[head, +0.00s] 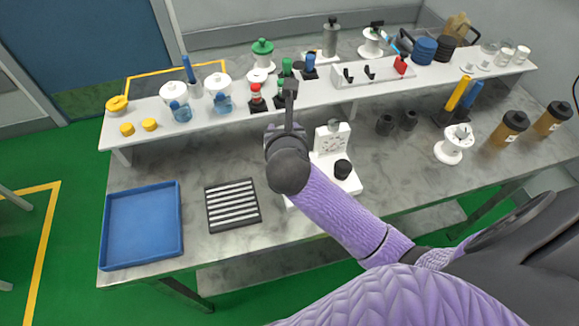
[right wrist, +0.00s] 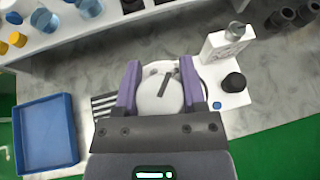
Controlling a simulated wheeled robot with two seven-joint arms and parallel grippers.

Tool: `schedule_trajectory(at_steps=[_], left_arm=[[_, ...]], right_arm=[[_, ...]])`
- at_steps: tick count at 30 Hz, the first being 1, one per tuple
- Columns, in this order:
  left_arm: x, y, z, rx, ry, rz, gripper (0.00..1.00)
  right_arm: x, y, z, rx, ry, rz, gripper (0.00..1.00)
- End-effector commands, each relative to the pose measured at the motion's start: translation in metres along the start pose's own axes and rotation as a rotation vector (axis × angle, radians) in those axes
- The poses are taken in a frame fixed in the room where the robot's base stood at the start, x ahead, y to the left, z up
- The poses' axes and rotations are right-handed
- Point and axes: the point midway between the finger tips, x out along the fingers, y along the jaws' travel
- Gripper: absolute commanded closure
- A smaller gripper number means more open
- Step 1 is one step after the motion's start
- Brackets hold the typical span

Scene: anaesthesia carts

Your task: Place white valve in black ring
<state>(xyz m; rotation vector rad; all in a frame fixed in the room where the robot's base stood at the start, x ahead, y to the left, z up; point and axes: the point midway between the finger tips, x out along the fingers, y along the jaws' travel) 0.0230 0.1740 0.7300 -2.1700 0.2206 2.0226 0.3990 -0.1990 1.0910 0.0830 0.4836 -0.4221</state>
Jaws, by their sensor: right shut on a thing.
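In the right wrist view, my right gripper (right wrist: 160,92) is shut on a round white part with a short dark grey bar on top, which looks like the white valve (right wrist: 152,103). In the head view, my right gripper (head: 290,110) is over the bench in front of the shelf, and my wrist hides the held valve. I cannot tell for certain which thing is the black ring; a stack of black round pieces (head: 446,47) stands on the shelf at the right. My left gripper is not in view.
A white stand with a black knob (head: 342,169) is just right of my gripper. A striped black plate (head: 232,205) and a blue tray (head: 142,225) lie to the left. The shelf (head: 150,133) behind holds bottles and jars. A white spool-like part (head: 454,146) stands at the right.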

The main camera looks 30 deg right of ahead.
Motion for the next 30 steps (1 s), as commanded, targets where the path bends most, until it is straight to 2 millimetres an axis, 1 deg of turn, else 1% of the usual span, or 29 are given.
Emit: schedule_trajectory(at_steps=[1, 4, 7, 8, 12, 13, 19, 22, 24, 30], left_arm=[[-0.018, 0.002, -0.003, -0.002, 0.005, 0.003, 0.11], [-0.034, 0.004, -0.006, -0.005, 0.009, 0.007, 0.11], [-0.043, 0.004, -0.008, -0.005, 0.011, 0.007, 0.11], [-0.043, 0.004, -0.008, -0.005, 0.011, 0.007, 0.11], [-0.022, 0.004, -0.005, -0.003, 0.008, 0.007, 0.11], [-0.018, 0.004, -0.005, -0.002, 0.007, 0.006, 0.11], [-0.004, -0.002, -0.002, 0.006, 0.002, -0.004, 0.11], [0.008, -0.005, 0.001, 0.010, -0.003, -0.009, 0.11], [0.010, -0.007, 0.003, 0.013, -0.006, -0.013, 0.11], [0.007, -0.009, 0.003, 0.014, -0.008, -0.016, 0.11]], right_arm=[[0.003, -0.009, 0.011, -0.001, 0.003, -0.004, 1.00], [0.016, -0.025, 0.013, 0.007, 0.008, -0.001, 1.00], [0.026, -0.037, 0.013, 0.017, 0.012, 0.002, 1.00], [0.029, -0.040, 0.009, 0.021, 0.014, 0.002, 1.00], [0.051, -0.042, -0.028, 0.026, 0.018, 0.004, 1.00], [0.054, -0.042, -0.035, 0.026, 0.018, 0.003, 1.00], [0.068, -0.041, -0.060, 0.024, 0.016, 0.004, 1.00], [0.077, -0.041, -0.079, 0.023, 0.016, 0.004, 1.00], [0.080, -0.040, -0.083, 0.024, 0.015, 0.006, 1.00], [0.078, -0.040, -0.080, 0.023, 0.013, 0.005, 1.00]])
